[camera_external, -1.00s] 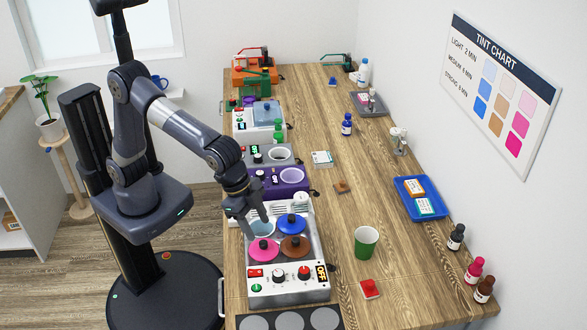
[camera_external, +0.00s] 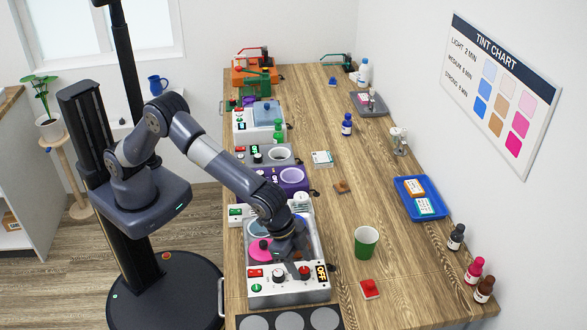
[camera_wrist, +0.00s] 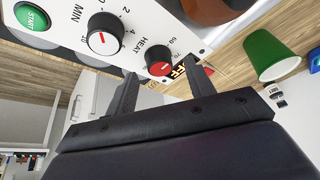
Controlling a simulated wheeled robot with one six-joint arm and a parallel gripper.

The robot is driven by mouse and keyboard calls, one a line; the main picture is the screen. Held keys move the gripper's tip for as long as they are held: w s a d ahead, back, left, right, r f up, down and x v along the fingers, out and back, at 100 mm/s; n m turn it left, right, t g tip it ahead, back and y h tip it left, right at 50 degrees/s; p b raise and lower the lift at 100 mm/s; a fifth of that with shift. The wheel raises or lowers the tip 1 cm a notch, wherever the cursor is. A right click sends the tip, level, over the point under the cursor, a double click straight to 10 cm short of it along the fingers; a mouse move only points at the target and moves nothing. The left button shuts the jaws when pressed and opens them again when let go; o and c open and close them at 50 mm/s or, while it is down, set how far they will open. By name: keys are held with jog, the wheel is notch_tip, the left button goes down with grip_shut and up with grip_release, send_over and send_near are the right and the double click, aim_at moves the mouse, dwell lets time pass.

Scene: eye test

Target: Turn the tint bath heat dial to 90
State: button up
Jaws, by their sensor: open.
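My gripper (camera_external: 291,259) is open and empty above the panel, pointing down. In the wrist view its fingers stand apart on either side of the heat dial's line; contact cannot be told. The right finger partly hides the OFF display (camera_wrist: 180,72).
The black MIN dial (camera_wrist: 104,35) and green START button (camera_wrist: 31,15) sit left of the heat dial in the wrist view. A green cup (camera_external: 366,242) and a red block on a pad (camera_external: 369,288) stand right of the bath.

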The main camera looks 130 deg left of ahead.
jog(key=shift+x, duration=0.95)
jog(key=c, duration=1)
